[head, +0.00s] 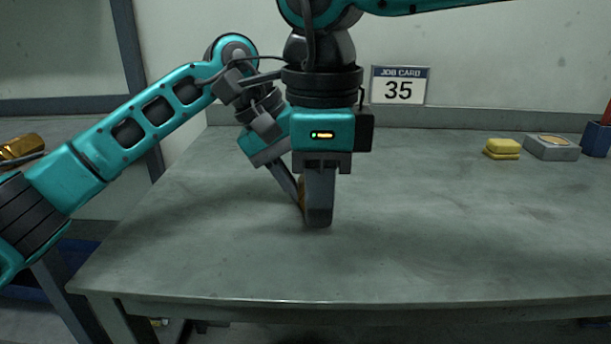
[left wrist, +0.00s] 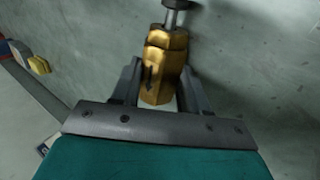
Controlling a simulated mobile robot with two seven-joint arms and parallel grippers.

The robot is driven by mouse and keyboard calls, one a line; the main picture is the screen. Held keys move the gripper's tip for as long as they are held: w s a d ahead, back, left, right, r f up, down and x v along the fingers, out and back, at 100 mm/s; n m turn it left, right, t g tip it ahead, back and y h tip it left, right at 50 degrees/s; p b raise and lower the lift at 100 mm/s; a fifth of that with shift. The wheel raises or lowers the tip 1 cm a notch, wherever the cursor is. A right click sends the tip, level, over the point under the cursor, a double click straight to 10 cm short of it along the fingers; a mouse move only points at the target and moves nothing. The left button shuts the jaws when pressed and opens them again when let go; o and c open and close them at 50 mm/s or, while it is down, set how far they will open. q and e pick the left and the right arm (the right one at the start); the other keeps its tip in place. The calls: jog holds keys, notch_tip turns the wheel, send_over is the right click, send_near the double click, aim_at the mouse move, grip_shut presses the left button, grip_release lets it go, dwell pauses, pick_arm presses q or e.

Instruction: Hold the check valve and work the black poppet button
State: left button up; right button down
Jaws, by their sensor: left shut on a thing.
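The brass check valve (left wrist: 165,62) sits between the two fingers of my left gripper (left wrist: 160,82) in the left wrist view. It has a faceted body with a dark slot in its side. A grey stem with a dark top (left wrist: 175,8) sticks out of its far end, cut by the frame edge. In the head view my left gripper (head: 296,195) reaches in from the left, and only a sliver of the valve (head: 301,190) shows. My right gripper (head: 318,217) points straight down in front of the valve and hides most of it. Its finger opening cannot be made out.
The grey table (head: 430,240) is mostly clear. A yellow block (head: 501,149), a grey box with a yellowish disc (head: 552,148) and a blue holder (head: 597,139) stand at the back right. A job card 35 (head: 398,86) is at the back. A brass part (head: 20,147) lies far left.

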jog(key=shift+r, duration=0.6)
dwell(1.8)
jog(key=shift+s+f, duration=0.15)
jog(key=shift+f, duration=0.1)
jog(key=s+f+m+t+h, duration=0.1)
jog(key=s+d+f+m+t+h, duration=0.1)
jog(key=f, duration=0.1)
jog(key=s+f+m+t+h, duration=0.1)
jog(key=s+f+m+t, duration=0.1)
jog(key=shift+d, duration=0.2)
jog(key=shift+s+f+m+t, duration=0.35)
jog(key=shift+s+m+t, duration=0.25)
jog(key=shift+t, duration=0.4)
jog(key=shift+s+a+f+m+t, duration=0.1)
jog(key=shift+s+a+m+t, duration=0.15)
jog(key=shift+m+t, duration=0.15)
jog(key=shift+s+a+f+m+t+y, duration=0.1)
jog(key=shift+s+a+m+t+y, duration=0.3)
jog(key=shift+s+m+t+y, duration=0.5)
jog(key=shift+w, duration=0.25)
jog(key=shift+w+a, duration=0.15)
jog(key=shift+w, duration=4.15)
